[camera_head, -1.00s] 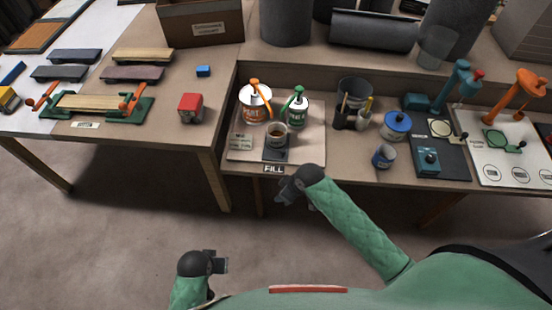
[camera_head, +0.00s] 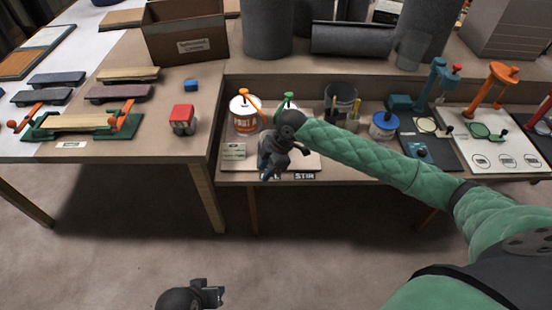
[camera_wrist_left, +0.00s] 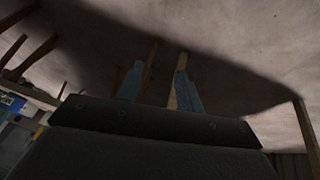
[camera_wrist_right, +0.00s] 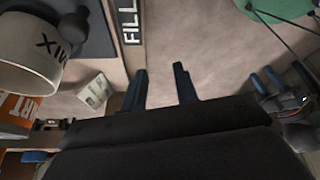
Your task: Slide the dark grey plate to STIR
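The dark grey plate (camera_wrist_right: 96,42) shows in the right wrist view, with a dark round knob (camera_wrist_right: 72,26) and a white cup marked MIX (camera_wrist_right: 30,55) on it. A FILL label (camera_wrist_right: 130,22) lies beside the plate. In the head view my right gripper (camera_head: 271,168) hangs over the front of the pale board and hides the plate and cup. The STIR label (camera_head: 304,176) shows just right of it. My right fingers are apart with only floor visible between them, not touching the knob. My left gripper (camera_head: 212,293) is open and empty, low in front of the bench.
An orange-labelled can (camera_head: 243,113) and a green-topped bottle (camera_head: 287,103) stand behind my right gripper. A dark tool cup (camera_head: 341,102) and a blue-lidded tin (camera_head: 384,126) stand to the right.

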